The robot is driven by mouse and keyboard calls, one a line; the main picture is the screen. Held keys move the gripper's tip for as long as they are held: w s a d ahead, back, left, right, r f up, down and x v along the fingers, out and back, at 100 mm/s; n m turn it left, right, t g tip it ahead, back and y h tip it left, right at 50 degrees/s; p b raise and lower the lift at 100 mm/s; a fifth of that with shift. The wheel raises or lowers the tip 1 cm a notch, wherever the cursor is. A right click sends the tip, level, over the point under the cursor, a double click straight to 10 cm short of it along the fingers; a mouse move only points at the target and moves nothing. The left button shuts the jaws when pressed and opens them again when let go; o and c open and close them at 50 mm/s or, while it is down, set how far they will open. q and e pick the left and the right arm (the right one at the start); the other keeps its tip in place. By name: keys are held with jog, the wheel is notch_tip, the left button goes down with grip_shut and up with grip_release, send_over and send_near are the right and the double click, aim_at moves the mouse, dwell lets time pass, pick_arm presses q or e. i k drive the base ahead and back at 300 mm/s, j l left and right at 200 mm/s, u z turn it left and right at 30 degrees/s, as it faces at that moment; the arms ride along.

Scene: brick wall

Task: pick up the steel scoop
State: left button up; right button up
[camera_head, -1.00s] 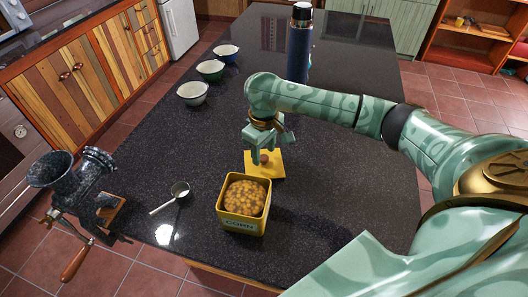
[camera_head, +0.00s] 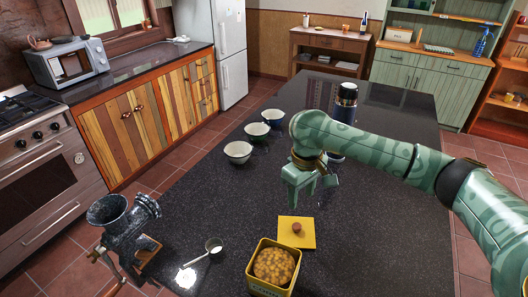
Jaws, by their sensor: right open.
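The steel scoop (camera_head: 213,247) lies on the dark countertop at the lower left of the middle, its pale handle pointing down and left. It sits between the meat grinder and the yellow tin, touching neither. My right gripper (camera_head: 311,199) hangs over the counter with its fingers pointing down, open and empty. It is well to the right of the scoop and farther back, just beyond the yellow lid. My left gripper is not in view.
The open yellow tin (camera_head: 249,280) of corn stands right of the scoop, its yellow lid (camera_head: 306,240) lying flat behind it. A grinder (camera_head: 120,232) is clamped at the left edge. Three bowls, including a white one (camera_head: 238,153), and a dark flask (camera_head: 344,110) stand farther back.

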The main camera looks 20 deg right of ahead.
aim_at(214, 248)
jog(key=k+j, duration=1.2)
jog(key=k, duration=0.1)
